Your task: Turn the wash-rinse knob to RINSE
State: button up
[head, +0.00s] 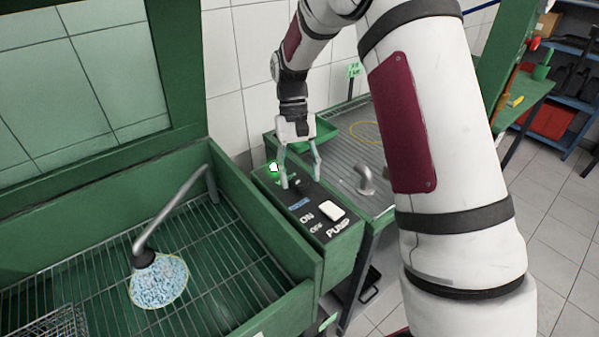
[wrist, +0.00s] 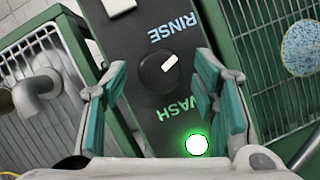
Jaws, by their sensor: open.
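The wash-rinse knob (wrist: 160,72) is a round black dial on a dark panel (wrist: 125,45). Its white pointer mark slants to the upper right in the wrist view. The RINSE label (wrist: 172,27) is above the knob there, and the WASH label (wrist: 178,108) is below it, partly covered by a finger. My gripper (wrist: 160,68) is open, with one teal-padded finger on each side of the knob and visible gaps between. In the head view my gripper (head: 300,182) points down over the panel's far end; the knob is small there between the fingers.
A green lamp (wrist: 197,145) glows on the panel. A white pump switch (head: 331,209) is at the panel's near end. A green wash basin with a grate and a sprayer (head: 160,280) is on the left. A grooved drain table with a metal spout (head: 365,182) is on the right.

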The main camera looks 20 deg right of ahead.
jog(key=v, duration=1.2)
notch_tip(320, 180, up, 7)
jog(key=t, duration=0.2)
send_over(304, 183)
jog(key=s+r+t, duration=0.2)
jog(key=s+r, duration=0.2)
jog(key=s, duration=0.5)
jog(key=s+f+t, duration=0.2)
jog(key=s, duration=0.5)
jog(key=s+f+n+t, duration=0.1)
jog(key=s+t, duration=0.1)
jog(key=s, duration=0.6)
jog(key=shift+f+t, duration=0.35)
jog(key=shift+t, duration=0.05)
